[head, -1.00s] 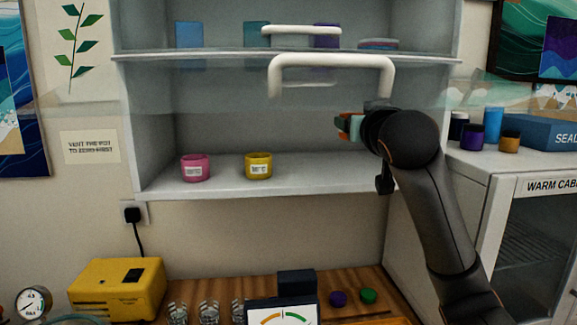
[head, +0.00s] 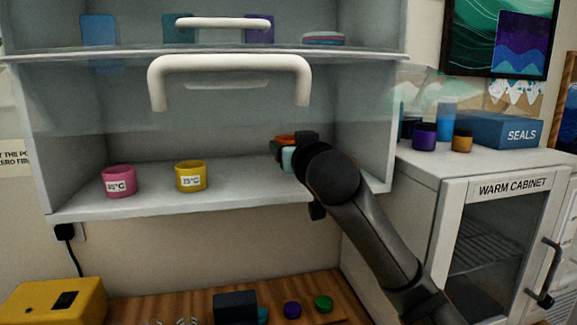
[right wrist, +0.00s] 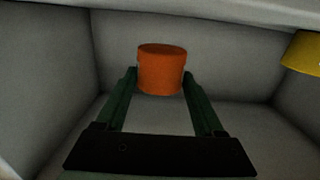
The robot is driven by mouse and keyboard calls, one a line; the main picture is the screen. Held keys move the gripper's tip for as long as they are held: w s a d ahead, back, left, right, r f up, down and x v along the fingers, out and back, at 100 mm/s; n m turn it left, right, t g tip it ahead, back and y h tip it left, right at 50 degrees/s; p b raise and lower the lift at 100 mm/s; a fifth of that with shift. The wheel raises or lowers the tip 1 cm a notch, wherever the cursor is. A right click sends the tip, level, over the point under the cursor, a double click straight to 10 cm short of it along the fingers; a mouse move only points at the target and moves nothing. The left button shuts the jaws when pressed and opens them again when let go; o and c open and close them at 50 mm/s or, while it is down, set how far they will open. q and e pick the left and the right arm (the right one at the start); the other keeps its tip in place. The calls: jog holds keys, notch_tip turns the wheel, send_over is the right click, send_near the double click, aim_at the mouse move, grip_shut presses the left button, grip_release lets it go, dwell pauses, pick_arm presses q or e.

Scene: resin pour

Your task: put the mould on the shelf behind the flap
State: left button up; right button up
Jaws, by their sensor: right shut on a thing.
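The orange mould (right wrist: 161,69) is a short round pot between my right gripper's fingers (right wrist: 160,80) in the right wrist view. In the head view my right gripper (head: 287,152) is at the right part of the lower shelf (head: 240,192), and only a bit of orange (head: 286,138) shows there. The gripper is shut on the mould. I cannot tell whether the mould touches the shelf board. The clear flap with a white handle (head: 230,65) hangs across the upper part of the shelf opening. My left gripper is out of view.
A pink pot (head: 119,181) and a yellow pot (head: 191,176) stand on the lower shelf, left of my right gripper. The white warm cabinet (head: 420,168) stands to the right, with jars and a blue box (head: 498,131) on it. The shelf between yellow pot and gripper is clear.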

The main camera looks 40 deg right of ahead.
jog(key=shift+f, duration=1.9)
jog(key=shift+f, duration=0.2)
jog(key=o, duration=1.6)
jog(key=shift+c, duration=0.2)
jog(key=shift+r, duration=0.15)
